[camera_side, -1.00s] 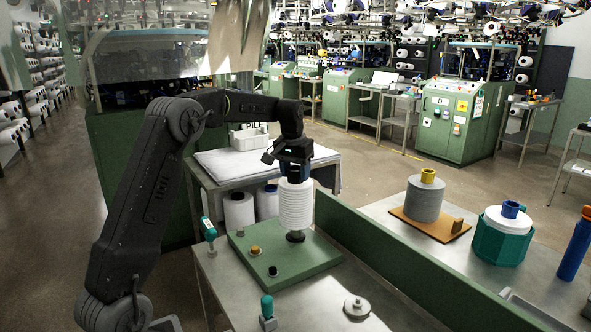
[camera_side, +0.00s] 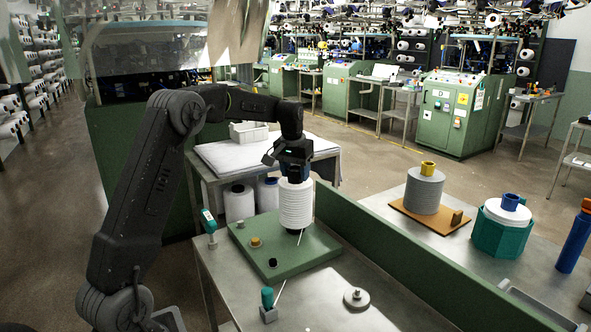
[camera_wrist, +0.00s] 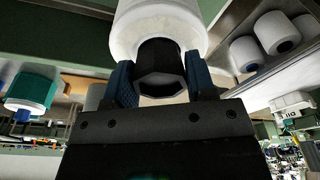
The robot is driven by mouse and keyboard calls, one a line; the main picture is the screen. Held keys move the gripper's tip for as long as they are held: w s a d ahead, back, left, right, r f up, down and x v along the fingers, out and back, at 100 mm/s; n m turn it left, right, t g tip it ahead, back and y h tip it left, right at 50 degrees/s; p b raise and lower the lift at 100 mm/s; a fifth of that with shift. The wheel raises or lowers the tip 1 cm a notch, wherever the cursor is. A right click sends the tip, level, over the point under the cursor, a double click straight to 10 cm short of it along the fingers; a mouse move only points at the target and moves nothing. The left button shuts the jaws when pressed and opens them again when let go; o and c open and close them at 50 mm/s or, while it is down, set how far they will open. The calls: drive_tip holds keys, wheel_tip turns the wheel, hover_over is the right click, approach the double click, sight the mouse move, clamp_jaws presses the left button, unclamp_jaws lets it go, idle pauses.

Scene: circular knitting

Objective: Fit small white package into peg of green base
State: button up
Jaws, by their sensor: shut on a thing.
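My gripper (camera_side: 294,170) is shut on the top end of the small white package (camera_side: 296,203), a ribbed white cone held upright. In the wrist view the two blue fingers (camera_wrist: 160,80) clasp the black core of the white package (camera_wrist: 158,25) from both sides. The package hangs over the back right part of the green base (camera_side: 300,255), above a dark round peg (camera_side: 295,232) mostly hidden under it. I cannot tell whether the package touches the peg. The base also bears a yellow-topped peg (camera_side: 255,241) and a black peg (camera_side: 273,263).
A teal-topped post (camera_side: 267,303) stands in front of the base, another (camera_side: 209,221) at its left. A grey disc (camera_side: 356,298) lies on the table. A low green wall (camera_side: 400,250) runs along the right; beyond it stand a grey cone (camera_side: 424,192) and a teal holder (camera_side: 500,236).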

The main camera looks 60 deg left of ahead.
drive_tip(key=shift+f, duration=1.35)
drive_tip(key=o, duration=1.3)
drive_tip(key=shift+r, duration=0.1)
drive_tip(key=r, duration=0.4)
drive_tip(key=s+r, duration=0.1)
drive_tip(key=r, duration=0.4)
drive_tip(key=d+r, duration=0.1)
drive_tip(key=r, duration=0.3)
drive_tip(key=shift+s+r, duration=0.25)
drive_tip(key=shift+s, duration=0.15)
drive_tip(key=shift+d, duration=0.1)
drive_tip(key=s+d+r+m+t, duration=0.1)
drive_tip(key=s+d, duration=0.4)
drive_tip(key=d, duration=0.3)
drive_tip(key=s+d+r+m+t, duration=0.1)
drive_tip(key=s+d+r+m, duration=0.1)
drive_tip(key=s+d, duration=0.45)
drive_tip(key=s+d+f+m, duration=0.1)
drive_tip(key=s+d+f, duration=0.2)
drive_tip(key=s+d, duration=0.1)
drive_tip(key=s+d+f+m+t, duration=0.1)
drive_tip(key=s+d+f, duration=0.2)
drive_tip(key=s+d, duration=0.1)
drive_tip(key=s+d+f+m+t, duration=0.1)
drive_tip(key=s+d+f, duration=0.2)
drive_tip(key=s, duration=0.3)
drive_tip(key=shift+s+d+f+h, duration=0.15)
drive_tip(key=shift+d+f+h, duration=0.2)
drive_tip(key=shift+d, duration=0.25)
